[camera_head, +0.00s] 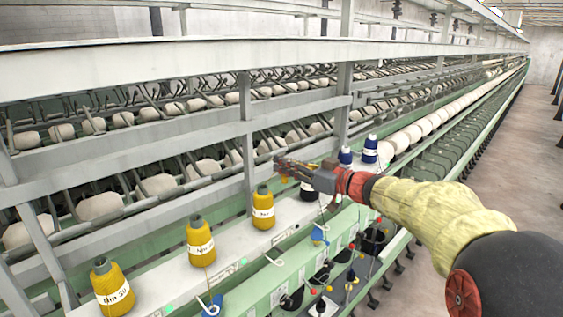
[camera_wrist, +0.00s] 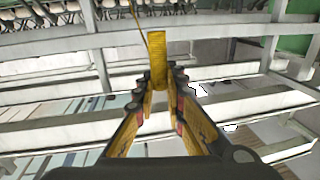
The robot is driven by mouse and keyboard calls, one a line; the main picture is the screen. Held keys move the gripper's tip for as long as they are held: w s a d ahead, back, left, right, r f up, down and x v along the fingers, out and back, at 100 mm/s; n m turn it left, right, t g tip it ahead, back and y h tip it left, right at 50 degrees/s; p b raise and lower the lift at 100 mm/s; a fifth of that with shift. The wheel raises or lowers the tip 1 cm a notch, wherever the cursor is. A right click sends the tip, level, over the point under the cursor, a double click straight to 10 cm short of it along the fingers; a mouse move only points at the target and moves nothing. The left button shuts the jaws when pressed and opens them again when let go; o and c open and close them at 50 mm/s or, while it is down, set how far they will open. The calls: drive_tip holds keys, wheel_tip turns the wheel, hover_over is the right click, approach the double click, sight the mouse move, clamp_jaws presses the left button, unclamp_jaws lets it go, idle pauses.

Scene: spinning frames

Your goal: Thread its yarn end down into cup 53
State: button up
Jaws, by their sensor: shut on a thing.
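My gripper (camera_head: 284,168) reaches in from the right, above the white ledge and close to the machine's grey rails. In the wrist view my gripper (camera_wrist: 160,82) is shut on a yellow piece (camera_wrist: 170,60), which looks like yarn. A thin yellow strand (camera_wrist: 140,25) runs up from it and leaves the top of that view. Dark round cups sit in the green front panel, one (camera_head: 374,241) below my forearm and another (camera_head: 290,299) lower left. Their numbers are too small to read, so I cannot tell which is cup 53. My gripper is above and apart from these cups.
Yellow yarn packages stand on the white ledge, one (camera_head: 263,208) near my gripper, others (camera_head: 200,241) and (camera_head: 112,287) nearer. Two blue packages (camera_head: 370,149) stand beyond my wrist. A grey post (camera_head: 246,140) rises behind my gripper. The floor (camera_head: 500,150) at right is clear.

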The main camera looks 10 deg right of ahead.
drive_tip(key=s+d+f+b, duration=0.2)
drive_tip(key=s+f+b, duration=0.2)
drive_tip(key=f, duration=0.7)
drive_tip(key=s+d+f+b, duration=0.2)
drive_tip(key=s+f+b, duration=0.25)
drive_tip(key=f, duration=0.65)
drive_tip(key=s+d+f+b, duration=0.3)
drive_tip(key=s+f+b, duration=0.15)
drive_tip(key=f, duration=0.65)
drive_tip(key=w+a+f+b, duration=0.2)
drive_tip(key=a+f+b, duration=0.2)
drive_tip(key=f+b, duration=0.45)
drive_tip(key=w+a+f, duration=0.2)
drive_tip(key=w+a, duration=0.2)
drive_tip(key=w, duration=0.2)
drive_tip(key=shift+p+v, duration=0.6)
drive_tip(key=shift+v, duration=2.25)
drive_tip(key=shift+d+f, duration=0.15)
